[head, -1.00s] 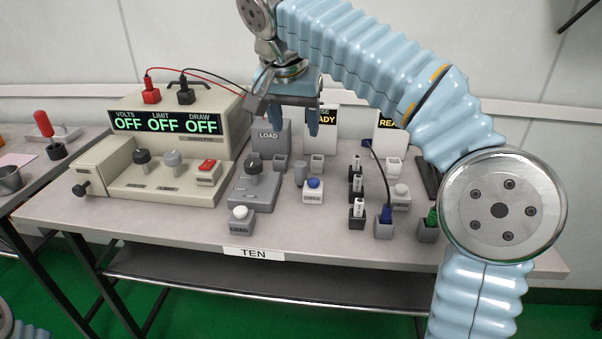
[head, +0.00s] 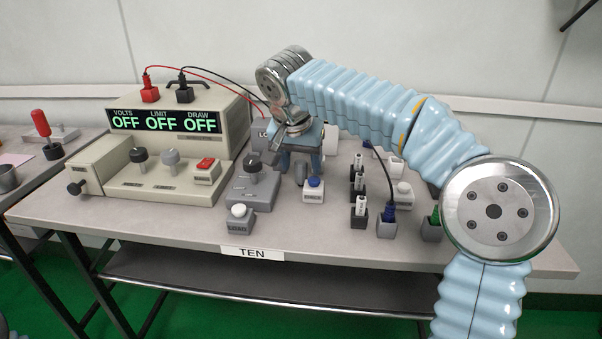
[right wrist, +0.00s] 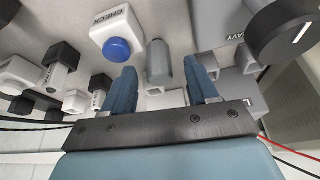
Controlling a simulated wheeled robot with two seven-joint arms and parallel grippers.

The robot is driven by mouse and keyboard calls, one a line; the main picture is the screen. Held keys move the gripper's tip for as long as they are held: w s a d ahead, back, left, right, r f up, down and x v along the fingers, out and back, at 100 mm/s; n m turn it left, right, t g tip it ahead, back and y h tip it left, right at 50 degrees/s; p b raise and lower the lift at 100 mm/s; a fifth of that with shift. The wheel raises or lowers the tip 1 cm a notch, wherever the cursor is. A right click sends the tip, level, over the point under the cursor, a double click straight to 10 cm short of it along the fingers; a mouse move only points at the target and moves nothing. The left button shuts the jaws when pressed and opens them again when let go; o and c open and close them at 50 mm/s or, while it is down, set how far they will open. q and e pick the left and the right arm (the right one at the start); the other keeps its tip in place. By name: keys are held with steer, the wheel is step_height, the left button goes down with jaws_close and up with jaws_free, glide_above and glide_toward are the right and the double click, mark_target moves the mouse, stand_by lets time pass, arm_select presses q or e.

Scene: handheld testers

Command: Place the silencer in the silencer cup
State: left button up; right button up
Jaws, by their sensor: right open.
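A grey cylinder (head: 301,173), which looks like the silencer, stands upright on the bench behind the white box with a blue button. In the right wrist view the cylinder (right wrist: 158,62) shows between my two blue fingers. My right gripper (head: 300,167) is open and low around the cylinder, one finger on each side; I cannot tell whether they touch it. A grey square cup (right wrist: 236,82) stands beside the right finger in the right wrist view. Which cup is the silencer cup I cannot tell; my gripper hides much of that area in the head view. My left gripper is out of view.
The CHECK box (head: 313,189) stands close in front of the cylinder. A grey knob unit (head: 253,187) is to its left, and black holders with white plugs (head: 359,210) to its right. A large power supply (head: 178,120) stands further left, its red and black leads running behind my gripper.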

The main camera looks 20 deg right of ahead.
steer(key=shift+c, duration=0.3)
jaws_close()
